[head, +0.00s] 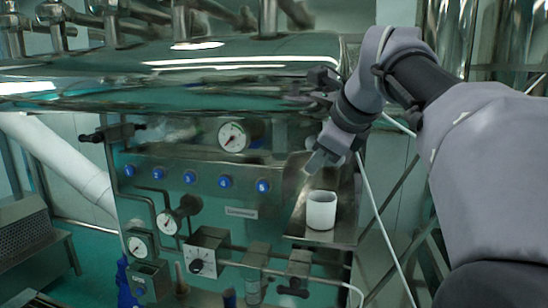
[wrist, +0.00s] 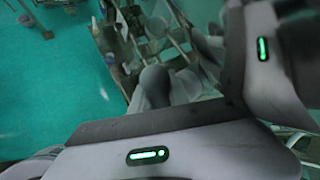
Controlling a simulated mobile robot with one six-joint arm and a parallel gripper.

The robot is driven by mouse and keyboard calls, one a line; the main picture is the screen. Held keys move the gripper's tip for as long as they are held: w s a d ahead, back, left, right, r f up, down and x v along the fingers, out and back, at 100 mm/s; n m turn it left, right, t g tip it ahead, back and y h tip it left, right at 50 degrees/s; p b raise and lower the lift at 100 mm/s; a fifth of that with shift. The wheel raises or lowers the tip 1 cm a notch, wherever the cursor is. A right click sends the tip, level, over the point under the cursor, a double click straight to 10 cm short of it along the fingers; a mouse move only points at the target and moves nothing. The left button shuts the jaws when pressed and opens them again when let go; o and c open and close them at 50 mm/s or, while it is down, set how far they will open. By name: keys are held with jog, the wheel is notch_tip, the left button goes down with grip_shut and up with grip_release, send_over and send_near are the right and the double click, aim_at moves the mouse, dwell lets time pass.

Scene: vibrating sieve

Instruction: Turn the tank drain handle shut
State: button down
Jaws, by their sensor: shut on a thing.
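The steel tank (head: 200,72) lies across the top of the machine in the head view. My gripper (head: 316,160) is below the tank's right end, in front of the panel and just above a white cup. It is shut. The thing in its jaws is too small and covered to make out clearly; I take it for the drain handle. Dark fittings (head: 312,86) show at the tank's right end, beside my wrist. In the wrist view my grey gripper parts with green lights fill the bottom and right, and the jaw contact is hidden.
The white cup (head: 321,210) stands on a small shelf close under my gripper. The panel carries a pressure gauge (head: 233,136), a row of blue buttons (head: 189,177) and a black-handled valve (head: 112,133) at left. A white cable hangs right of the shelf. Green floor (wrist: 60,90) is open.

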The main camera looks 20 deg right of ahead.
jog(key=shift+r, duration=0.15)
jog(key=c, duration=1.5)
grip_release()
jog(key=shift+c, duration=0.2)
